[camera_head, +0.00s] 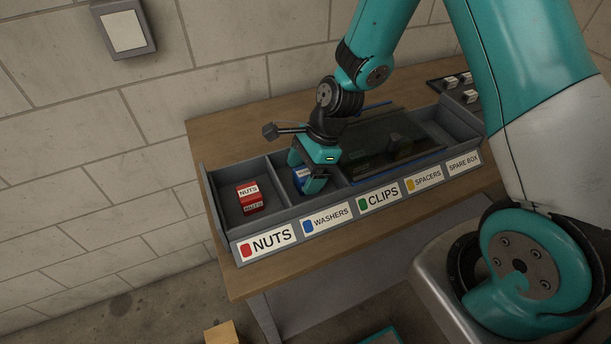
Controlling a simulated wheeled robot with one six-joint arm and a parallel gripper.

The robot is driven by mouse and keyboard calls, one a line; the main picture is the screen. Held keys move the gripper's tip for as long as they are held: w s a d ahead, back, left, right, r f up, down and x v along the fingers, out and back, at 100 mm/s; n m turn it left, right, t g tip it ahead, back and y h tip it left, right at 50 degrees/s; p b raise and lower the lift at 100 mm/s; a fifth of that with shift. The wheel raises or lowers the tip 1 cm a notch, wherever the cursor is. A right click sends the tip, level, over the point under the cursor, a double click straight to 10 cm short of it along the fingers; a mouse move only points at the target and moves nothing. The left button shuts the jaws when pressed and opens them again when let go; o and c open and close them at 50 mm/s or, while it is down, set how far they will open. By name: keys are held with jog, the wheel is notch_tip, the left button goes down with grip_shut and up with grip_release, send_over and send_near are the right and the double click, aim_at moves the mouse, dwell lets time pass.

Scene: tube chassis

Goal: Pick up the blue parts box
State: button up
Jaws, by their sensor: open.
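The blue parts box (299,177) sits in the washers compartment of the grey divided bin (274,218). My gripper (310,183) is lowered over that compartment, with its teal fingers around or close beside the box. The fingers cover much of the box. My gripper is open, and I cannot tell whether a finger touches the box.
A red nuts box (249,197) stands in the compartment to the left. Dividers flank the washers compartment. A dark see-through panel (385,145) lies over compartments to the right. The bin is on a wooden table (222,126) near a block wall (120,150).

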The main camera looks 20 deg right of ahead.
jog(key=shift+x, duration=1.2)
jog(key=c, duration=1)
jog(key=shift+c, duration=0.2)
jog(key=shift+r, duration=0.1)
